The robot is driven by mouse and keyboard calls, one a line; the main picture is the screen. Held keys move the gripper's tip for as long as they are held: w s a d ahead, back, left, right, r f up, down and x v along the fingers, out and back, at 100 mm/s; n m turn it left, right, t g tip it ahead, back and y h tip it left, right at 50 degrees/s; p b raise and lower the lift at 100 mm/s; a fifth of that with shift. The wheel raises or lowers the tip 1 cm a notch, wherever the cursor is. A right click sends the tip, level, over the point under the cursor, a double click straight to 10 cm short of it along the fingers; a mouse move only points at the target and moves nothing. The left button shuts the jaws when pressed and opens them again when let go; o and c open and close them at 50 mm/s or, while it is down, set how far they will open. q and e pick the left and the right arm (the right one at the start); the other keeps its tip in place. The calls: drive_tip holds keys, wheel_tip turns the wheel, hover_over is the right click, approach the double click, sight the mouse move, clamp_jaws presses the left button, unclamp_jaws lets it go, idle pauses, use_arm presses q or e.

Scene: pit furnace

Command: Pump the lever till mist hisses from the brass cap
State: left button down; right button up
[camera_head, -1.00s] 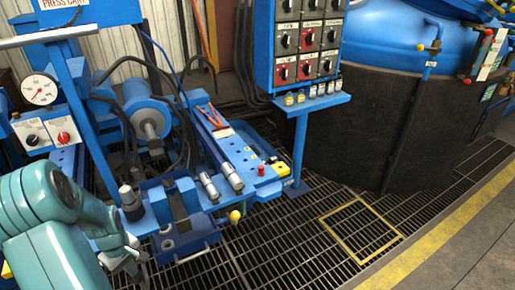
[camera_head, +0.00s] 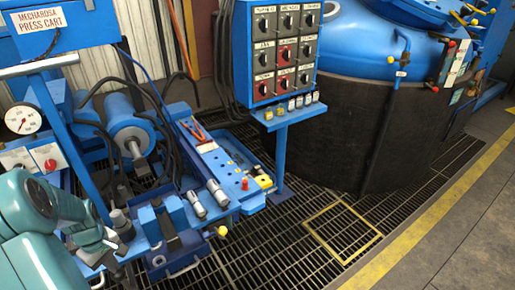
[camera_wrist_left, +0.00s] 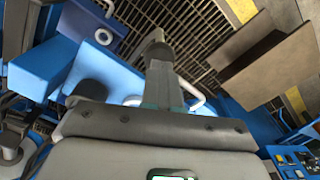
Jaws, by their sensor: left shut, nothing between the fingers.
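My left gripper (camera_head: 117,264) is low at the left in the head view, in front of the blue press cart (camera_head: 140,228). In the left wrist view its fingers (camera_wrist_left: 155,38) are closed together and empty. A short rod with a yellow knob (camera_head: 222,231) sticks out at the cart's front, right of the gripper and apart from it; I cannot tell if it is the pump lever. Two silver cylinders (camera_head: 195,206) lie on the cart's edge. I cannot make out a brass cap or any mist. My right gripper is not in view.
A gauge (camera_head: 22,118) and knob panel (camera_head: 30,160) are at the left. A blue switch box (camera_head: 284,48) stands on a post behind. A large dark furnace (camera_head: 350,130) with a blue top fills the back right. Open grating (camera_head: 270,250) lies in front.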

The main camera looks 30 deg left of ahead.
use_arm(q)
drive_tip(key=shift+f, duration=0.1)
wheel_tip(320, 180, down, 11)
drive_tip(key=s+d+b, duration=0.1)
drive_tip(key=d+b, duration=0.1)
drive_tip(key=b, duration=0.7)
drive_tip(key=shift+d, duration=0.2)
drive_tip(key=shift+r, duration=0.25)
drive_tip(key=r+p, duration=0.3)
drive_tip(key=a+r+p, duration=0.1)
drive_tip(key=r+p, duration=0.1)
drive_tip(key=r, duration=0.2)
drive_tip(key=w+a+r+p, duration=0.1)
drive_tip(key=r+p, duration=0.2)
drive_tip(key=shift+a+r+p, duration=0.2)
drive_tip(key=shift+r+p, duration=0.1)
drive_tip(key=shift+r, duration=0.05)
drive_tip(key=shift+f, duration=0.1)
